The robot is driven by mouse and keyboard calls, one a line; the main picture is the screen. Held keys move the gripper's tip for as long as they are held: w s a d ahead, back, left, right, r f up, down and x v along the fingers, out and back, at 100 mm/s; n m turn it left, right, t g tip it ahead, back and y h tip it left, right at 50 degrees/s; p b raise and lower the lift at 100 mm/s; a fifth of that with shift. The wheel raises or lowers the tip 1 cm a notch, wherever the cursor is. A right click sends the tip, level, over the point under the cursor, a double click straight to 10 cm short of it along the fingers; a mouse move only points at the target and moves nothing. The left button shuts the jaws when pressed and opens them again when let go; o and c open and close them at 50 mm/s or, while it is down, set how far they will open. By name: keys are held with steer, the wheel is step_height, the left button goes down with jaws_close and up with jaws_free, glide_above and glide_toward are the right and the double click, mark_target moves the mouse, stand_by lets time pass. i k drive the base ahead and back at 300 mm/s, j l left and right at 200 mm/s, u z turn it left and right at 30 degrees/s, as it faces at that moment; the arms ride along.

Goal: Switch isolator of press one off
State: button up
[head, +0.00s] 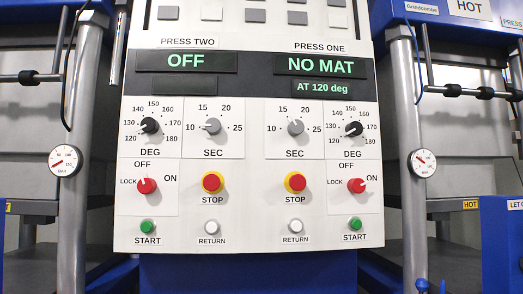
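The press one isolator (357,186) is a red rotary knob on a white plate at the right of the control panel, marked LOCK, OFF and ON. Its pale pointer mark appears turned toward ON at the right, though it is small. The press one display (326,65) above reads NO MAT, with AT 120 deg on a smaller display (322,87). The press two isolator (147,186) is a similar red knob at the left; its mark points up and left. My gripper is not in view.
Near the press one isolator are a red stop button (295,182) on a yellow ring, a green start button (355,223), a white return button (296,226) and a black degree dial (354,129). Metal columns with gauges (422,163) flank the panel.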

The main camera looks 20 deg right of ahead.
mark_target(357, 185)
steer(key=l+z, duration=0.15)
steer(key=z, duration=1)
